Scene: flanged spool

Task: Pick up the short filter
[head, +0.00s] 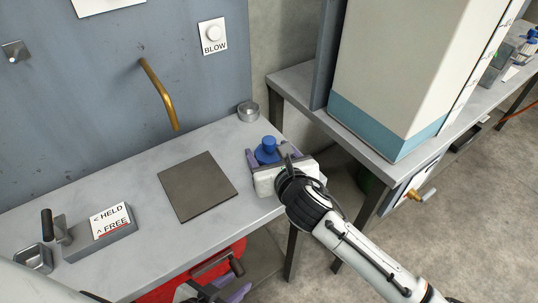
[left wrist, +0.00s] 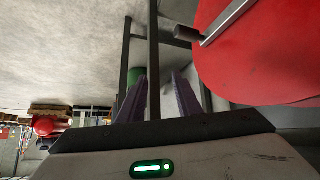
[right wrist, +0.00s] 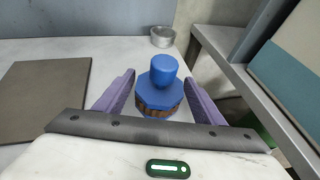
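The short filter (right wrist: 159,85) has a blue knobbed cap over a brown pleated body and stands upright on the bench. In the head view the filter (head: 267,150) is at the bench's right end. My right gripper (head: 269,160) is open around it, a purple finger on each side. In the right wrist view a gap shows between the filter and each finger; the lower body is partly hidden by the gripper. My left gripper (left wrist: 160,85) is open and empty, below the bench top; in the head view it is partly hidden at the bottom edge.
A dark square plate (head: 198,186) lies left of the filter. A small metal cup (head: 248,111) stands behind it. A brass pipe (head: 159,93) hangs from the wall panel. A lever block marked HELD/FREE (head: 100,235) is at left. A red round thing (left wrist: 265,50) is near my left gripper.

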